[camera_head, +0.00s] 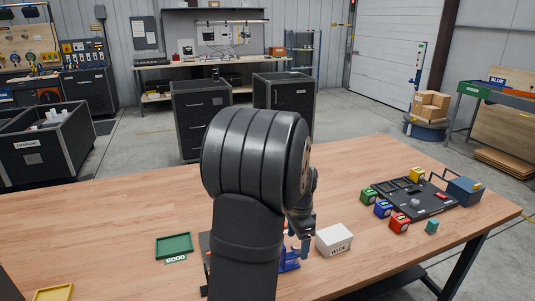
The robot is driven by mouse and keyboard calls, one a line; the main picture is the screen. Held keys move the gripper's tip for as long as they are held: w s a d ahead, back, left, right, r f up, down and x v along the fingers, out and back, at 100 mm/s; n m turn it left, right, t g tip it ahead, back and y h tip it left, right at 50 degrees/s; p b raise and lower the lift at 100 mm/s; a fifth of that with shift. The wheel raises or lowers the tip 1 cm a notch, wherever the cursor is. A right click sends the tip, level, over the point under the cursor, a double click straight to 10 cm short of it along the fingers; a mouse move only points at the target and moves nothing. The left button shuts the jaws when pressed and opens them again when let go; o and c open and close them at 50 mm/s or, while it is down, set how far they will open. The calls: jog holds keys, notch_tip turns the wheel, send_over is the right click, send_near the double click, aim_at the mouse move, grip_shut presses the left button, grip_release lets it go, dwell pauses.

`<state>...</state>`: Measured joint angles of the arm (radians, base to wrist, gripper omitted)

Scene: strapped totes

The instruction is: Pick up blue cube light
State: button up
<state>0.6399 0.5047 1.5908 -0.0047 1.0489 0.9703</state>
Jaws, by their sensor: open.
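A small blue cube (382,208) with a pale mark on its face sits on the wooden table at right. A green cube (368,195) is behind it to the left, and a red cube (399,222) is in front of it to the right. A yellow cube (416,174) is farther back. My gripper (304,238) is left of the blue cube and apart from it. It is open and points down near a white box, partly hidden by my arm.
A white box (334,239) and a blue object (289,260) are close to my gripper. A black tray (428,197) with small parts lies right of the cubes, by a blue box (464,191). A green tray (174,246) lies at left. The table's back middle-right is clear.

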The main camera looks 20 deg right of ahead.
jog(key=w+d+r+h, duration=0.1)
jog(key=w+d, duration=0.1)
jog(key=d, duration=0.4)
jog(key=w+d+r+t+h, duration=0.1)
jog(key=w+d, duration=0.1)
jog(key=d, duration=0.4)
jog(key=w+d+r+h, duration=0.1)
jog(key=w+d, duration=0.1)
jog(key=d, duration=0.4)
jog(key=shift+d+r, duration=0.4)
jog(key=d+r+h, duration=0.3)
jog(key=d+r, duration=0.1)
jog(key=d, duration=1)
send_near(384, 204)
jog(key=shift+n+t, duration=0.4)
jog(key=x, duration=0.4)
jog(key=shift+s+f, duration=0.25)
jog(key=shift+s, duration=0.15)
jog(key=shift+x, duration=3.25)
jog(key=shift+w+d, duration=0.1)
jog(key=shift+r, duration=0.1)
jog(key=c, duration=1.3)
